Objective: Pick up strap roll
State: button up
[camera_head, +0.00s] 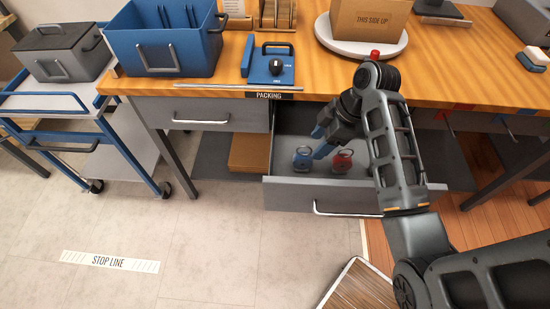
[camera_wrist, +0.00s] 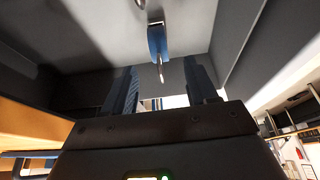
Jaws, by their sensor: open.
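Two small round items stand in the open drawer (camera_head: 327,194), a blue one (camera_head: 303,158) and a red one (camera_head: 342,161), each with a loop on top. I cannot tell for sure which is the strap roll. My gripper (camera_head: 320,142) reaches down into the drawer with blue fingers, above and close to these items. In the wrist view my gripper (camera_wrist: 160,70) is open, its two dark fingers apart. A blue piece with a metal tip (camera_wrist: 157,44) shows beyond and between the fingertips, apart from them. Nothing is held.
The drawer's walls and front surround my gripper. The wooden worktop (camera_head: 270,65) overhangs behind it. On it stand a blue bin (camera_head: 165,45), a blue block with a handle (camera_head: 268,72) and a cardboard box (camera_head: 370,20) on a white turntable. The floor at front left is clear.

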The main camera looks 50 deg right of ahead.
aim_at(303, 155)
jog(key=shift+w+a+f, duration=0.25)
jog(key=shift+w+a, duration=0.2)
jog(key=shift+w, duration=0.05)
jog(key=x, duration=0.7)
jog(key=shift+w+d+f, duration=0.1)
jog(key=shift+w, duration=0.05)
grip_shut()
